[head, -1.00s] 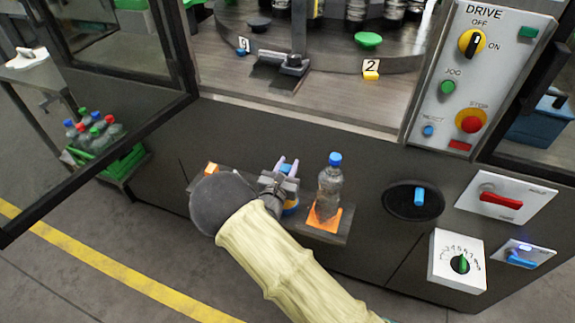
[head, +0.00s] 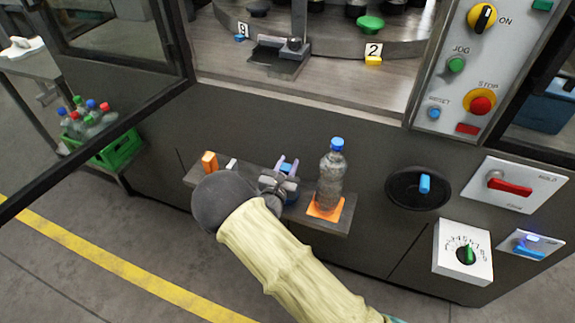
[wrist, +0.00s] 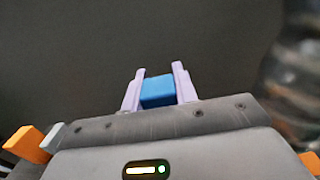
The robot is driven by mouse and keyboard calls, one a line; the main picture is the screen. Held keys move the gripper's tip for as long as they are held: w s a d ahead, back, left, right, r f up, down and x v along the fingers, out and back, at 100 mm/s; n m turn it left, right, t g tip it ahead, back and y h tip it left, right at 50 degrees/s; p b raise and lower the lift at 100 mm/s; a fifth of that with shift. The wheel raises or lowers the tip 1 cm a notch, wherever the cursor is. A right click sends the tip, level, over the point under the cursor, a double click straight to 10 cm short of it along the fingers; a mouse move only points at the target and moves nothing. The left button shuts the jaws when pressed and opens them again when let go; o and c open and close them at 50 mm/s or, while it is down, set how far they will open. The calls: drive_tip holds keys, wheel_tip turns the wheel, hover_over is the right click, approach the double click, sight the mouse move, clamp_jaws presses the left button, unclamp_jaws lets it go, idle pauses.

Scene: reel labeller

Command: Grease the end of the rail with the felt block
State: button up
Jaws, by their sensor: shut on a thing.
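My gripper (head: 283,168) is over the small dark shelf on the machine front, its pale lilac fingers closed on a blue block (wrist: 157,91). The block's blue top shows between the fingers in the wrist view; its lower part is hidden. I cannot tell from its surface whether it is felt. In the head view, blue also shows between and below the fingers (head: 290,188). The rail is not clearly identifiable; a dark metal guide (head: 278,58) lies on the machine deck inside the opening.
A water bottle (head: 331,178) stands upright on an orange pad (head: 325,209), close right of my gripper. An orange block (head: 209,161) and a white piece (head: 231,164) are left on the shelf. A dark-framed door (head: 120,85) stands open at left. The control panel (head: 473,75) is at upper right.

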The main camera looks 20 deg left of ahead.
drive_tip(key=shift+w, duration=0.1)
drive_tip(key=shift+s+a, duration=0.1)
drive_tip(key=shift+s, duration=0.1)
drive_tip(key=shift+w+d+f, duration=0.1)
drive_tip(key=shift+d+f, duration=0.1)
drive_tip(key=shift+f, duration=0.05)
idle(0.4)
drive_tip(key=shift+a+f, duration=0.1)
drive_tip(key=shift+f, duration=0.25)
idle(1.4)
wheel_tip(320, 180, up, 7)
drive_tip(key=p, duration=0.5)
idle(0.6)
idle(0.6)
